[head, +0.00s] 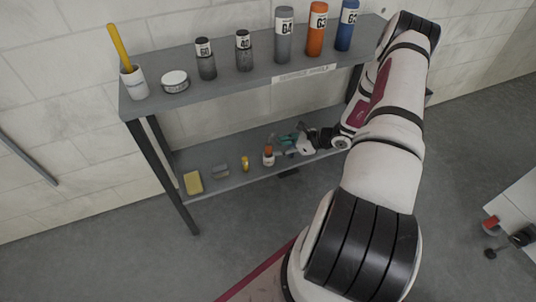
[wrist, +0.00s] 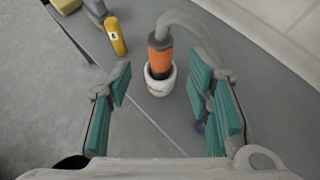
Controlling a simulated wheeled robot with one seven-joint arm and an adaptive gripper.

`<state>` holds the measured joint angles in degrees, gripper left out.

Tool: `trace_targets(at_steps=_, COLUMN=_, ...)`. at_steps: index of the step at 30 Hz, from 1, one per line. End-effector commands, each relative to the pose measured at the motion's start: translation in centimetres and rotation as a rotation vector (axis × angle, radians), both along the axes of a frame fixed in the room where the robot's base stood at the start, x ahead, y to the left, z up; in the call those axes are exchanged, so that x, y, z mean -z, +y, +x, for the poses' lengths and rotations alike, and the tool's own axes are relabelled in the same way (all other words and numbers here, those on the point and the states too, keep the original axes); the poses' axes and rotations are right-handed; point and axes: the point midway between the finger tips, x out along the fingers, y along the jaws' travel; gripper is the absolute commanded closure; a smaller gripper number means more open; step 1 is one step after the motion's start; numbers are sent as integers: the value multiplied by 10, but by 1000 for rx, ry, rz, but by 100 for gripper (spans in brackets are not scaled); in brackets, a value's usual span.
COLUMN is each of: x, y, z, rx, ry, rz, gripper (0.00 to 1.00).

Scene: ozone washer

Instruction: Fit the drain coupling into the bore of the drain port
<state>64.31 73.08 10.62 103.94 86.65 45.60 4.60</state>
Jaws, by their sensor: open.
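An orange cylinder (wrist: 160,55) with a dark lower end stands in the mouth of a round white cup-like piece (wrist: 159,87) on the lower shelf. A grey bent tube (wrist: 190,24) curves from its top to the right. These look like the drain coupling and drain port, but I cannot tell for sure or how deep the orange part sits. In the head view the orange-and-white pair (head: 268,156) is small. My gripper (wrist: 161,84) is open, its teal-padded fingers apart on either side of the white piece in the wrist view, with nothing held. It also shows at the lower shelf (head: 291,140).
A yellow bottle-like item (wrist: 116,37), a grey block (head: 220,171) and a yellow sponge (head: 193,183) lie left on the lower shelf. The upper shelf (head: 225,88) holds several bottles and a white cup (head: 134,84). The wall is close behind.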

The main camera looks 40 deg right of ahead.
Motion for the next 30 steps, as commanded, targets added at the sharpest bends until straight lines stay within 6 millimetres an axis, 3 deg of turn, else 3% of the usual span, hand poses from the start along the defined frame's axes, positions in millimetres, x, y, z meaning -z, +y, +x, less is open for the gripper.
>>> trace_targets(at_steps=10, x=14, y=10, z=17, rx=-1, ry=0, rz=0, gripper=54)
trace_targets(at_steps=19, x=35, y=26, z=47, rx=-1, ry=0, rz=0, gripper=54)
trace_targets(at_steps=26, x=36, y=27, z=50, rx=0, ry=0, rz=0, gripper=54)
trace_targets(at_steps=27, x=35, y=27, z=50, rx=0, ry=0, rz=0, gripper=56)
trace_targets(at_steps=30, x=35, y=27, z=50, rx=0, ry=0, rz=0, gripper=79)
